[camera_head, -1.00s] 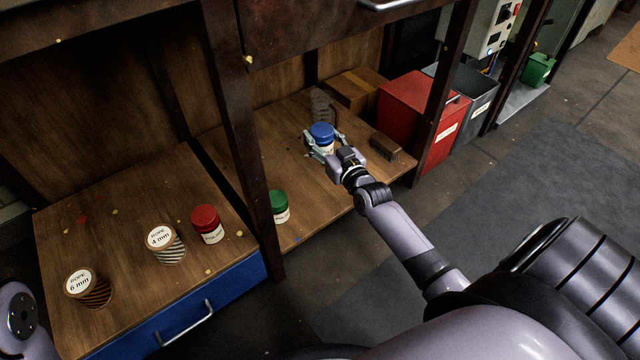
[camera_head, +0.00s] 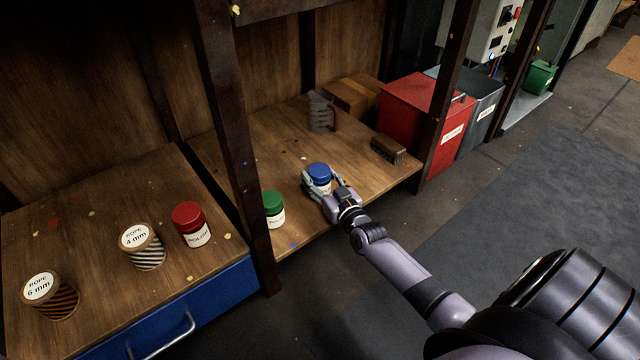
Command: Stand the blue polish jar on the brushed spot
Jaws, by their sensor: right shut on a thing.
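The blue polish jar (camera_head: 319,172) has a blue lid and a pale body, and stands upright between the fingers of my right gripper (camera_head: 318,186). The gripper is shut on it, low over the right-hand wooden shelf (camera_head: 350,160). I cannot tell whether the jar touches the wood. A brown brush (camera_head: 388,150) lies at the shelf's right end. No clearly marked brushed spot stands out on the wood. My left gripper is out of view.
A green polish jar (camera_head: 274,208) stands left of my right gripper, near a dark post (camera_head: 232,130). A red polish jar (camera_head: 190,224) and two rope spools (camera_head: 142,246) stand on the left shelf. A grey coiled thing (camera_head: 321,112) stands behind. A red bin (camera_head: 428,112) is at the right.

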